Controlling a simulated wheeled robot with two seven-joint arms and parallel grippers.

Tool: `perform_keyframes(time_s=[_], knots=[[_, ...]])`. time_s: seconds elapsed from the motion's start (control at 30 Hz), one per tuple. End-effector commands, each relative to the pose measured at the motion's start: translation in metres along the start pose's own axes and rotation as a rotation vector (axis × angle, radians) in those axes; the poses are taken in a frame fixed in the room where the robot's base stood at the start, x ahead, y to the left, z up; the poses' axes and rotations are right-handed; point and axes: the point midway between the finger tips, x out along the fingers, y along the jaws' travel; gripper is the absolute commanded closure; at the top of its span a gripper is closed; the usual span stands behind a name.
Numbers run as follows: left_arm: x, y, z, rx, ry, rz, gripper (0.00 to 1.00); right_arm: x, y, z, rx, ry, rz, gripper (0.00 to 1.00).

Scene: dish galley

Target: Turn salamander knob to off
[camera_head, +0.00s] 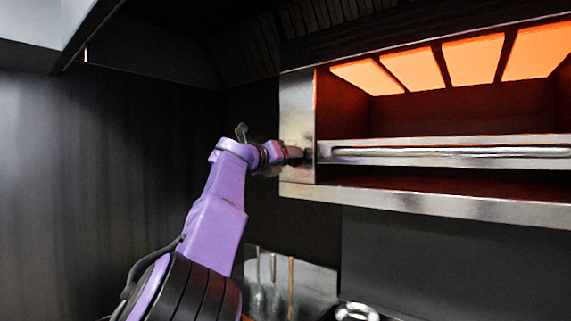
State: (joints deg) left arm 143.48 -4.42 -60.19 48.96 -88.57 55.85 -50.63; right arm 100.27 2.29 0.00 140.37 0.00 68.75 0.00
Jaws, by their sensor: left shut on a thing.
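The salamander (298,105) is a steel box mounted on the wall at the right, with several orange glowing panels (472,58) under its top. My left gripper (302,154) is at the narrow steel front panel on the salamander's left side. It is shut on a small dark thing there, at the place of the knob. The gripper hides most of it, so I cannot tell which way the knob points. My right gripper is not in view.
A steel bar (450,152) runs across the salamander's front. A steel hood edge is at the top left. The dark wall on the left is clear.

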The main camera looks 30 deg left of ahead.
Motion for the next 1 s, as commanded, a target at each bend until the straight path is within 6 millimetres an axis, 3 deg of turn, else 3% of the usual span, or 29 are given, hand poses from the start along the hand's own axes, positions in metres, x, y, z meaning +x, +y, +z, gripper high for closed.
perform_keyframes(time_s=[0.5,1.0], knots=[[-0.001,-0.002,0.003,0.382,-0.007,-0.002,0.78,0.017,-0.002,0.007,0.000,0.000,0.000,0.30],[-0.001,-0.001,0.002,0.484,-0.005,0.000,0.78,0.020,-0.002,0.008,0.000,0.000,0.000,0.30]])
